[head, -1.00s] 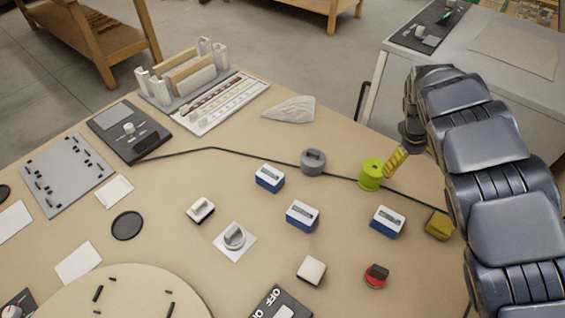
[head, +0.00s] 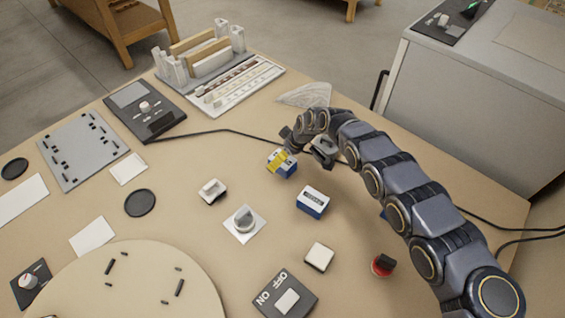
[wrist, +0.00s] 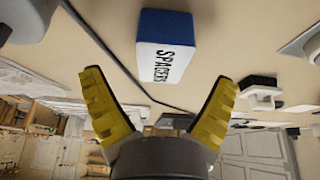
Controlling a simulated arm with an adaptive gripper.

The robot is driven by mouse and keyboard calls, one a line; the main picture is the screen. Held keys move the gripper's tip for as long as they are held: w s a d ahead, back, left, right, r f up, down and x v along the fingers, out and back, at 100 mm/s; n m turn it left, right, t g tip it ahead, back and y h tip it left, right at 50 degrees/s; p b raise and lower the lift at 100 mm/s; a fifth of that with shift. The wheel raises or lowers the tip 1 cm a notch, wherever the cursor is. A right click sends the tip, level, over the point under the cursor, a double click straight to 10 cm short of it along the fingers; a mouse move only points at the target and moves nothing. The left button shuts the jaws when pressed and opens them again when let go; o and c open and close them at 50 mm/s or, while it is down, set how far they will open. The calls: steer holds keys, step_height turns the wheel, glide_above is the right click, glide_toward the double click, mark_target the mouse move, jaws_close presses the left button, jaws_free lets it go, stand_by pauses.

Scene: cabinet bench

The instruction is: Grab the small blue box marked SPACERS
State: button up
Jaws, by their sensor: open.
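The blue and white box marked SPACERS (wrist: 166,45) shows in the wrist view, ahead of and between my gripper's fingertips. In the head view a blue box (head: 289,169) lies at my gripper (head: 277,160), partly covered by a yellow finger; its label is too small to read there. My gripper is open, with its two yellow fingers (wrist: 160,80) spread apart and nothing between the pads. I see no contact with the box in the wrist view.
A dial on a white plate (head: 244,223), a white switch (head: 212,191) and a red-based knob (head: 383,265) stand nearby. A black cable (head: 225,131) crosses behind.

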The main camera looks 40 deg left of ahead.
steer(key=x, duration=0.4)
steer(key=c, duration=1.2)
steer(key=shift+o, duration=0.2)
steer(key=shift+r, duration=0.15)
